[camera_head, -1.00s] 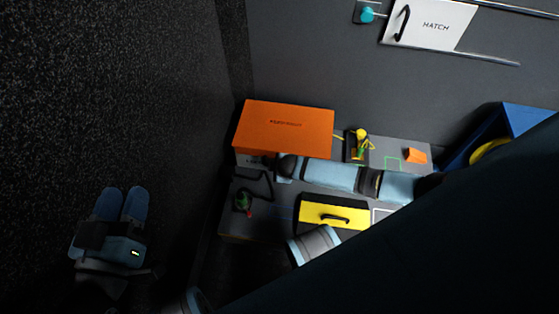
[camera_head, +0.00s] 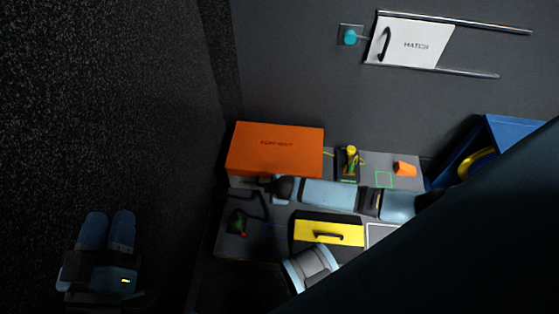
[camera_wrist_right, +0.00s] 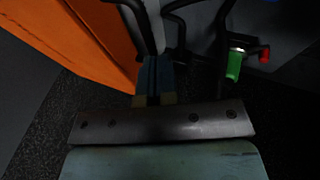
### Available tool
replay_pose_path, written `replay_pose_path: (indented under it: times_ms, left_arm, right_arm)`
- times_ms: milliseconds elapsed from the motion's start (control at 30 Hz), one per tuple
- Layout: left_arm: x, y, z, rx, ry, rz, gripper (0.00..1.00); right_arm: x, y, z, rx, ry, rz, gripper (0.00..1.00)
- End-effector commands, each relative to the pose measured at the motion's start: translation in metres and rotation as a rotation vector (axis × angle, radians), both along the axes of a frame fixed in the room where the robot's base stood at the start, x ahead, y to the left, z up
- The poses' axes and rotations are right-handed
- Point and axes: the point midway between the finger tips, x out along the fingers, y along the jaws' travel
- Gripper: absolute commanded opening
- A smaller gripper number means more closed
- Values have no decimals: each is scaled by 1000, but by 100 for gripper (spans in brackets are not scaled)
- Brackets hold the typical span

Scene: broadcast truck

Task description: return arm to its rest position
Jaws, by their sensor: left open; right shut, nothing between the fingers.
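My left gripper (camera_head: 109,217) hangs at the lower left of the head view, against dark speckled flooring. Its two blue fingers are slightly apart with nothing between them. My right arm reaches across the grey counter (camera_head: 270,246) from the right, below the orange box (camera_head: 275,149). In the right wrist view my right gripper (camera_wrist_right: 155,70) has its fingers together and holds nothing. The orange box (camera_wrist_right: 85,35) is to its left there, with thin black bars close around the fingertips. I cannot tell whether they touch.
A yellow drawer front (camera_head: 329,234) with a black handle is on the counter. A green item with a red tip (camera_head: 237,222) lies at its left, also in the wrist view (camera_wrist_right: 234,66). A white hatch panel (camera_head: 410,45), teal knob (camera_head: 350,37) and blue bin (camera_head: 510,130) are behind.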

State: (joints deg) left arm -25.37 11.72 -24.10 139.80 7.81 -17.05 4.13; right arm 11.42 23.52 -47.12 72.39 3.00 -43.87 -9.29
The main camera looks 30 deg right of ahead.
Motion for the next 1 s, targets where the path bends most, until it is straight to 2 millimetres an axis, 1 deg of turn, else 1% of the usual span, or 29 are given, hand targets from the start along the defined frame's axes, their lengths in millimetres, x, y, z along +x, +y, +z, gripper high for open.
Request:
replay_pose_path:
  times_ms: [33,167,300,400,500,600,1000]
  left_arm:
    - [-1,1,16,-12,-22,7,43]
    - [-3,3,38,-42,-85,25,43]
    - [-2,7,31,-11,-52,47,43]
    - [0,10,18,24,-3,59,43]
    - [0,13,10,46,27,66,43]
    - [0,14,6,58,43,69,43]
    - [0,14,4,60,47,68,43]
  right_arm:
    - [-7,0,19,2,-2,1,0]
    - [-21,1,46,1,-3,2,0]
    - [-34,2,70,2,-5,1,0]
    - [-40,2,82,1,-6,2,0]
    - [-44,2,88,2,-7,2,0]
    - [-46,2,91,1,-7,2,0]
    - [-46,2,91,0,-8,1,0]
